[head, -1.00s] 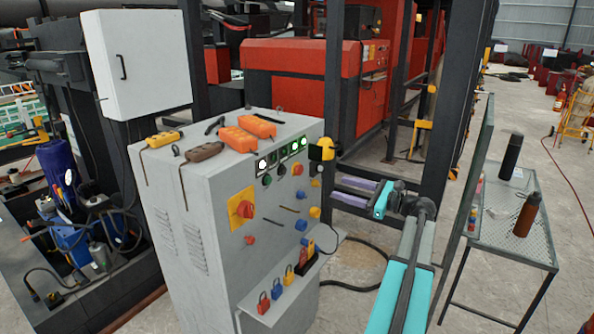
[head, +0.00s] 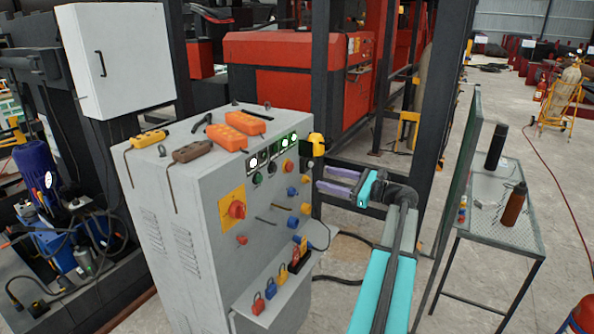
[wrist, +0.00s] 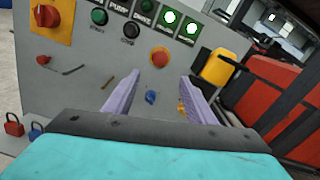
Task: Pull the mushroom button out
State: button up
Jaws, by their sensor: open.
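The red mushroom button (head: 289,166) is on the front face of the grey control cabinet (head: 185,205), near its upper right. In the wrist view the red button (wrist: 159,57) shows round and domed on a paler collar, just beyond and between the fingertips. My gripper (head: 322,177), with two pale purple fingers, is to the right of the button, apart from it. In the wrist view my gripper (wrist: 160,77) is open and empty, its fingers spread and pointing at the panel. Whether the button is in or out cannot be told.
A yellow-and-black device (head: 317,144) sticks out at the cabinet's upper right corner, close to my gripper. Blue and yellow knobs (head: 292,191) are below the button. A red rotary switch (head: 236,210) is to the left. A mesh table (head: 490,225) with bottles stands right.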

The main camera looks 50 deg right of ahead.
aim_at(292, 168)
jog(key=p+x, duration=0.3)
jog(key=x, duration=0.9)
jog(key=shift+w, duration=0.35)
